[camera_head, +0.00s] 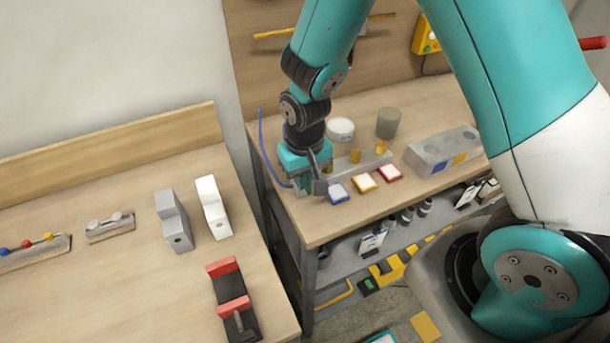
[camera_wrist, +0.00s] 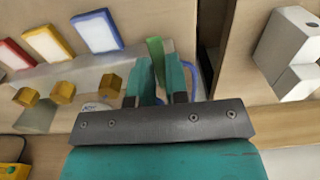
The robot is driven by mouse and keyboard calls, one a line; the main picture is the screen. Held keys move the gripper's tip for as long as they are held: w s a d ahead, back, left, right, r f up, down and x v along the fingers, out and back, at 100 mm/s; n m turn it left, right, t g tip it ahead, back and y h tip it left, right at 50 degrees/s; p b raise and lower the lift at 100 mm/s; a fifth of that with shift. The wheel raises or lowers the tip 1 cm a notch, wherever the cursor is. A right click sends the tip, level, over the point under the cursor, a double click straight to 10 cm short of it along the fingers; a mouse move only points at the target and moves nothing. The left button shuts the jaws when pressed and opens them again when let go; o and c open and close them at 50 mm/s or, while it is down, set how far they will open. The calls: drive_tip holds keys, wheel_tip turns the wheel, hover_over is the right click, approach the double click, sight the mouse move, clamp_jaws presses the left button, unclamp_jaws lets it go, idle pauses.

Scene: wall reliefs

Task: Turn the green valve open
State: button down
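The green valve shows as a narrow green handle in the wrist view (camera_wrist: 155,48), at the end of a row of yellow knobs. My gripper (camera_wrist: 158,82) has one teal finger on each side of this handle. Little or no gap shows between handle and fingers, and I cannot tell whether they press on it. In the head view my gripper (camera_head: 316,180) is down at the left end of the grey valve block (camera_head: 345,165) on the right-hand bench. It hides the green valve there.
Yellow knobs (camera_head: 355,155) stand on the block close beside my gripper. Blue (camera_head: 338,192), yellow (camera_head: 363,182) and red (camera_head: 390,173) framed tiles lie in front. A white tub (camera_head: 340,129) and a grey-green cup (camera_head: 388,122) stand behind. A gap separates the left bench (camera_head: 110,270).

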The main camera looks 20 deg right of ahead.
drive_tip(key=shift+a+m, duration=0.1)
drive_tip(key=shift+m, duration=0.2)
drive_tip(key=m, duration=0.1)
drive_tip(key=a+m, duration=0.1)
drive_tip(key=m, duration=0.1)
drive_tip(key=shift+w+m, duration=0.15)
drive_tip(key=shift+m, duration=0.15)
drive_tip(key=m, duration=0.3)
drive_tip(key=a+m, duration=0.1)
drive_tip(key=shift+w+m, duration=0.3)
drive_tip(key=shift+w, duration=0.05)
drive_tip(key=m, duration=0.3)
drive_tip(key=w+m, duration=0.1)
drive_tip(key=shift+a, duration=0.25)
drive_tip(key=shift+w+a+m, duration=0.1)
drive_tip(key=shift+w+m, duration=0.2)
drive_tip(key=shift+m, duration=0.95)
drive_tip(key=shift+w+a+m, duration=0.1)
drive_tip(key=shift+w+m, duration=0.15)
drive_tip(key=shift+m, duration=1)
drive_tip(key=c, duration=1.1)
unclamp_jaws()
drive_tip(key=shift+d, duration=0.1)
drive_tip(key=shift+r, duration=0.1)
